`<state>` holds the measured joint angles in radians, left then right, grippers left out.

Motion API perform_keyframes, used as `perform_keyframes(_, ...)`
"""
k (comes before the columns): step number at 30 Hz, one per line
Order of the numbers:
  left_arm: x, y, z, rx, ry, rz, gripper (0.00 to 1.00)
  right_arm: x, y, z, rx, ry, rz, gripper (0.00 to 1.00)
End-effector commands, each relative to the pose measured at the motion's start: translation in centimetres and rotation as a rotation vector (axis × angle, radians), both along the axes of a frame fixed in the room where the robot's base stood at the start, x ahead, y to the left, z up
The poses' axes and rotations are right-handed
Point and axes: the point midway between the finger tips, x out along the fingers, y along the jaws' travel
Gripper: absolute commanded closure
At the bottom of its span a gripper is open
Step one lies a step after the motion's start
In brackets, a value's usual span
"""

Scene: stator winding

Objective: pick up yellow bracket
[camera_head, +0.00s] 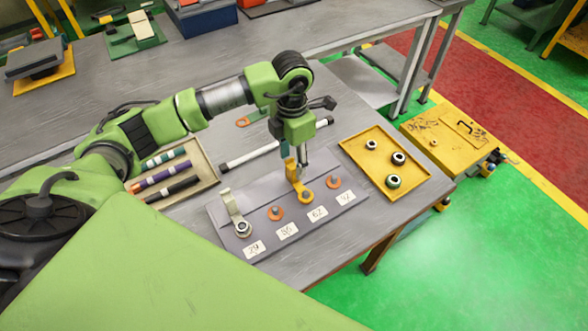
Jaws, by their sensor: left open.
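The yellow bracket (304,192) sits on the grey labelled board (330,210), at the third position from the left, above the label that looks like "62". It has a ring at its lower end and an upright part. My left gripper (297,166) points down from above, directly over the bracket, with its fingers at the upright part. The gripper is open. Whether a finger touches the bracket cannot be told. My right gripper is not in view.
A pale bracket (237,222) stands at the board's left end. Orange pieces (276,213) sit on other positions. A yellow tray (415,187) with several rings lies right, a beige tray (205,170) with cylinders left. A white rod (245,157) lies behind.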

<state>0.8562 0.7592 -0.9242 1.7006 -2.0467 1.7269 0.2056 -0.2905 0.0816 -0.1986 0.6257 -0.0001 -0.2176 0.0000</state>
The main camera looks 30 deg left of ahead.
Motion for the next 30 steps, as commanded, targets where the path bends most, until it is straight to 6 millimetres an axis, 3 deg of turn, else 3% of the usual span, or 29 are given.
perform_keyframes(1, -0.3, 0.0, -0.4, 0.0, 0.006, 0.001, 0.54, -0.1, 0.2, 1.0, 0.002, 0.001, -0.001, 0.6)
perform_keyframes(6, -0.1, -0.1, -2.2, -0.001, 0.001, -0.001, 0.54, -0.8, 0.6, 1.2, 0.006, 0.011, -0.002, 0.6)
perform_keyframes(13, 0.0, 0.0, -2.5, -0.001, -0.002, -0.001, 0.54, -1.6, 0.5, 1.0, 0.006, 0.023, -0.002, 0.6)
perform_keyframes(14, 0.0, 0.0, -2.5, -0.001, -0.002, -0.001, 0.59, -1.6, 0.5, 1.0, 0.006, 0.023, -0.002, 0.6)
perform_keyframes(18, -0.1, 0.0, -2.5, -0.001, -0.001, -0.001, 0.96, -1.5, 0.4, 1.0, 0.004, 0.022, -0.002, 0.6)
perform_keyframes(30, 0.0, 0.0, -2.3, -0.002, -0.003, 0.0, 0.96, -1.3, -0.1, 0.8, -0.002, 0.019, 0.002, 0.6)
